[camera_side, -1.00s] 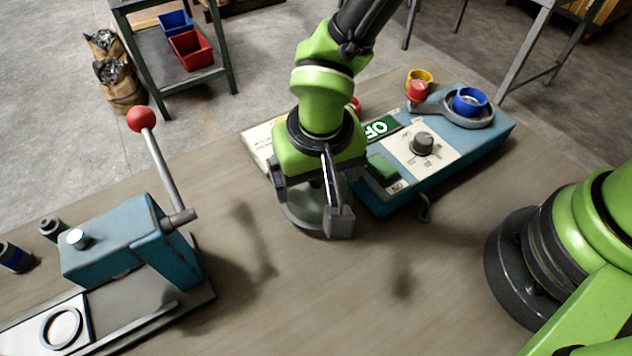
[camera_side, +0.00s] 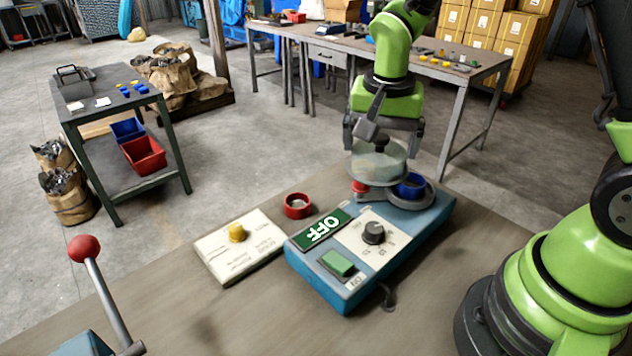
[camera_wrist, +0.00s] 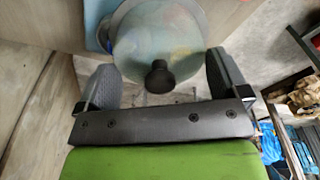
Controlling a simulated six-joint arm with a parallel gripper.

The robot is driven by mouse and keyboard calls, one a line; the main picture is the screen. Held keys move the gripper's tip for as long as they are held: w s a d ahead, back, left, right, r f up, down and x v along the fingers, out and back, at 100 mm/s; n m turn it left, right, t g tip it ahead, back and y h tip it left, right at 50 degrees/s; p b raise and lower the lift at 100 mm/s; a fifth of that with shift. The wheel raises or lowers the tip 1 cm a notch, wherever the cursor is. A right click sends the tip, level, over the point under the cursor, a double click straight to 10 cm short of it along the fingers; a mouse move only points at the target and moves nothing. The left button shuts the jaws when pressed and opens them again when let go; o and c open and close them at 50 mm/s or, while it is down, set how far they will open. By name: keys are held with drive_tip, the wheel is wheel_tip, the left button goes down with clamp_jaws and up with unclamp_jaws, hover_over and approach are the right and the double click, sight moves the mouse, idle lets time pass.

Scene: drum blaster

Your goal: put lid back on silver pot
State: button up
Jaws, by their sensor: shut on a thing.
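My gripper (camera_side: 382,148) is shut on a pale, see-through round lid (camera_side: 378,167). It holds the lid above the far end of a blue control box (camera_side: 322,282). In the wrist view the lid (camera_wrist: 158,45) lies between my two fingers (camera_wrist: 160,82), with its black knob (camera_wrist: 158,77) toward the camera. A shallow grey round pan (camera_side: 412,203), perhaps the silver pot, sits on the box below and right of the lid. A blue ring (camera_side: 411,186) is in the pan. The lid hides part of the pan, and I cannot tell if they touch.
A red ring piece (camera_side: 360,187) is beside the pan. Another red ring (camera_side: 297,205) and a white panel with a yellow knob (camera_side: 237,232) are left of the box. A red-balled lever (camera_side: 84,248) stands at lower left.

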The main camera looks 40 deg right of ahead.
drive_tip(key=s+d+m, duration=0.3)
drive_tip(key=d, duration=0.4)
drive_tip(key=shift+s+f, duration=0.1)
drive_tip(key=shift+f, duration=2.65)
drive_tip(key=shift+f, duration=0.15)
drive_tip(key=o, duration=0.6)
drive_tip(key=shift+r, duration=3.5)
